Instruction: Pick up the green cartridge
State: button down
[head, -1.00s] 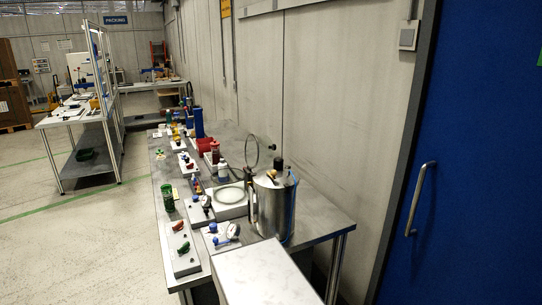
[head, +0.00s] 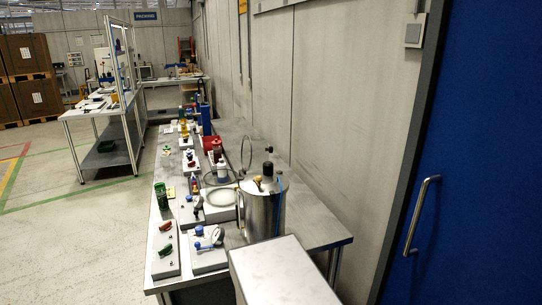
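A green cylinder (head: 161,195), which looks like the green cartridge, stands upright near the left edge of the long grey table (head: 310,230). It is left of a white square unit with a round plate and appears to stand apart from its neighbours. A smaller green part (head: 166,250) lies on a grey plate nearer to me. My gripper is not in view.
A shiny metal pot (head: 262,214) stands on the near part of the table, by a gauge unit (head: 207,240). Several small parts and bottles crowd the left side farther back. The floor left of the table is clear; a blue door (head: 480,150) is at right.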

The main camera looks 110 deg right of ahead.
aim_at(161, 192)
jog(key=z, duration=0.1)
jog(key=k, duration=0.9)
jog(key=z, duration=3.45)
jog(key=i, duration=0.15)
jog(key=u, duration=3.05)
